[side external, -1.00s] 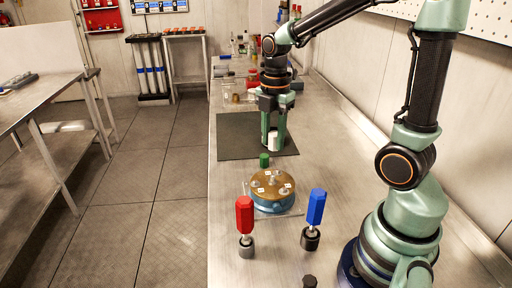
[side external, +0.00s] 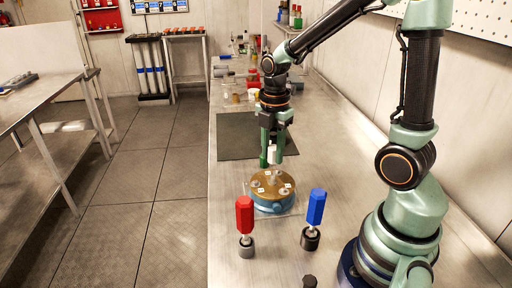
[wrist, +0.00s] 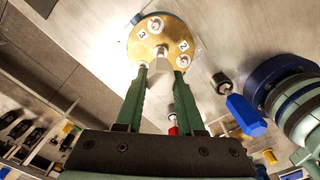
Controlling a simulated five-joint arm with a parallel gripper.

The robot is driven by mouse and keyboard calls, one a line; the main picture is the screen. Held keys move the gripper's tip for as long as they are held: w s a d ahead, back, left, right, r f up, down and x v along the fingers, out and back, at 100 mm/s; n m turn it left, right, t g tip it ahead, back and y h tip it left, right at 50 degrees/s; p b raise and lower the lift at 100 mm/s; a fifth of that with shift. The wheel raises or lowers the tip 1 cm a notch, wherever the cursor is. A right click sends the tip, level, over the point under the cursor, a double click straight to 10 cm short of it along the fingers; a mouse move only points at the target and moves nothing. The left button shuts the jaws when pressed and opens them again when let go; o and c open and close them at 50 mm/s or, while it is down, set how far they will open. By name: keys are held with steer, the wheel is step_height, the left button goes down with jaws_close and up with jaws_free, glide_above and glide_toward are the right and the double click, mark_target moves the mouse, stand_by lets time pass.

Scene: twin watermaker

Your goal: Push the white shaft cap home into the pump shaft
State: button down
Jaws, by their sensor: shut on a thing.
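The white shaft cap (side external: 272,155) is held between the fingers of my gripper (side external: 272,158), and it also shows in the wrist view (wrist: 159,73). The pump (side external: 272,204) has a blue body and a brass top with numbered white labels and several small posts. It stands in front of and below my gripper in the side view. The pump's brass top (wrist: 172,45) lies beyond the fingertips in the wrist view. The cap appears apart from the pump; the exact gap is unclear. The cap hides part of the brass top in the wrist view.
A red-handled tool (side external: 244,215) and a blue-handled tool (side external: 316,207) stand upright in front of the pump. A dark mat (side external: 235,138) lies behind it. Several containers clutter the far bench.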

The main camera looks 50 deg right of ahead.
mark_target(272, 177)
steer(key=shift+f, duration=1.6)
steer(key=shift+f, duration=1.65)
steer(key=shift+c, duration=2.2)
jaws_free()
step_height(272, 177, up, 12)
steer(key=shift+r, duration=0.1)
